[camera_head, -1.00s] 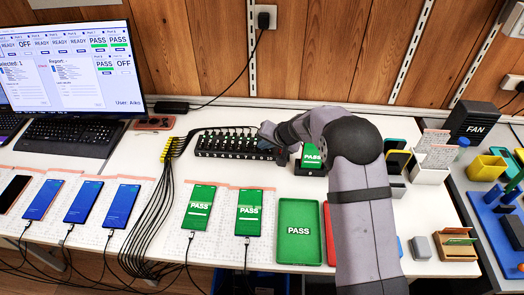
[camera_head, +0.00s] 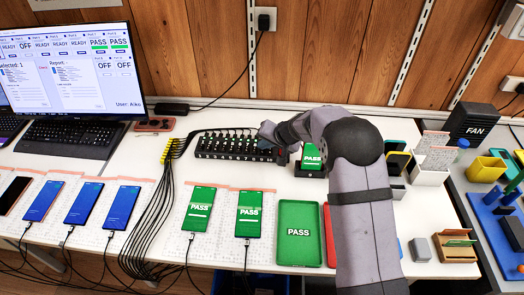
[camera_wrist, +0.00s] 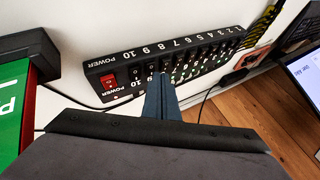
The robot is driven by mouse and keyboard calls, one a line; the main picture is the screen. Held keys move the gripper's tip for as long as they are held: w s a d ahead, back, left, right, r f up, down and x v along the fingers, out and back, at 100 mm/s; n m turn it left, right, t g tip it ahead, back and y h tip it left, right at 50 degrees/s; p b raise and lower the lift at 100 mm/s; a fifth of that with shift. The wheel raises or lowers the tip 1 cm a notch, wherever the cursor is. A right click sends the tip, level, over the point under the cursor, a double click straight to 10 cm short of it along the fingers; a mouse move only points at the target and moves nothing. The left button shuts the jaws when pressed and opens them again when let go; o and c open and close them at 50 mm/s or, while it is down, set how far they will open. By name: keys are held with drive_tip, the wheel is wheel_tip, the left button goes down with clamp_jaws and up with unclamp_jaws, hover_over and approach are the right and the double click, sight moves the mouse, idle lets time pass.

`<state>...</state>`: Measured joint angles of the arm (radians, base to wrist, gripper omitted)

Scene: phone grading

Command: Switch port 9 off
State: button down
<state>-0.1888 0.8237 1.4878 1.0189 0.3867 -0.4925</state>
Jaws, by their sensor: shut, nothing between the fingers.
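The black port hub (camera_head: 222,146) lies on the white table behind the phones. In the wrist view the hub (camera_wrist: 93,73) shows a row of numbered ports with small switches, and a red POWER switch at one end. My gripper (camera_wrist: 160,78) is shut and empty, its tips over the hub's front edge by the port 9 switch (camera_wrist: 151,68). I cannot tell whether the tips touch it.
Black cables run from a yellow bundle (camera_head: 170,150) to the hub. A phone reading PASS (camera_head: 312,158) stands in a black holder right of the hub. A green tray (camera_head: 299,250) and several phones on mats lie in front.

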sight(264, 152)
drive_tip(key=shift+r, duration=0.3)
drive_tip(key=r+p, duration=0.2)
drive_tip(key=r, duration=0.1)
drive_tip(key=r+p, duration=0.2)
drive_tip(key=shift+w, duration=0.35)
idle(0.8)
drive_tip(key=s+d+r+g+h, duration=0.1)
drive_tip(key=s+d, duration=0.5)
drive_tip(key=s, duration=0.7)
drive_tip(key=s+d+r+n+g+h+p, duration=0.1)
drive_tip(key=s+d+r+g+h, duration=0.1)
drive_tip(key=s+d, duration=0.5)
drive_tip(key=s+d+r+n+g+h+p, duration=0.1)
drive_tip(key=s+d, duration=0.5)
drive_tip(key=s, duration=1.3)
drive_tip(key=shift+d+r+g+h, duration=0.35)
drive_tip(key=shift+g+h, duration=0.25)
drive_tip(key=shift+g, duration=0.4)
drive_tip(key=shift+w, duration=0.1)
